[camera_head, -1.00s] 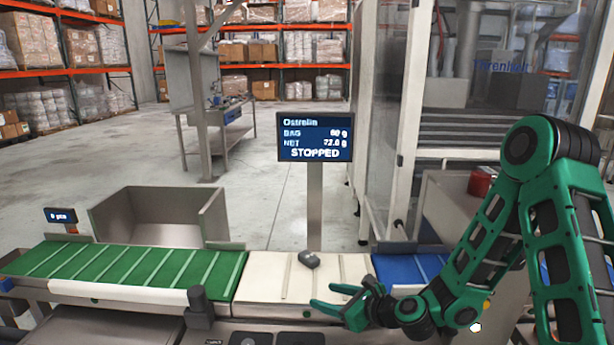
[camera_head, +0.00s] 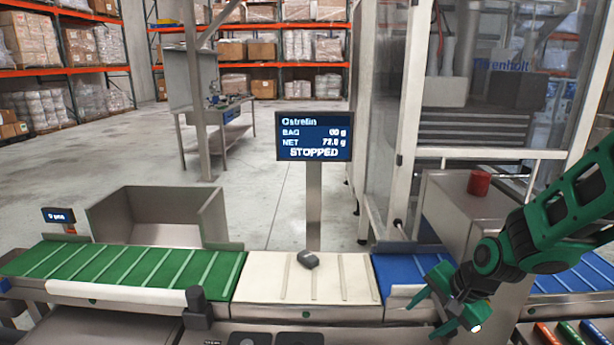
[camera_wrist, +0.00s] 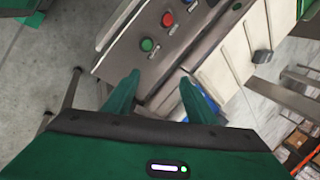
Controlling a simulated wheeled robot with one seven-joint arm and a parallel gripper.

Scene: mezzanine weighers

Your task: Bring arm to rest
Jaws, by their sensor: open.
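My green arm reaches in from the right in the head view. My gripper (camera_head: 432,312) is open and empty near the front edge of the blue belt (camera_head: 400,268). In the wrist view my gripper's two green fingers (camera_wrist: 155,98) stand apart with nothing between them. A small dark grey lump (camera_head: 307,259) lies on the white weighing belt (camera_head: 268,278), left of my gripper and apart from it. The lump also shows in the wrist view (camera_wrist: 262,56).
A green belt (camera_head: 120,268) runs at left, with a steel bin (camera_head: 165,218) behind it. A display (camera_head: 314,137) on a post reads STOPPED. A red cylinder (camera_head: 479,183) stands on a steel cabinet at right. Red and green buttons (camera_wrist: 147,45) show in the wrist view.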

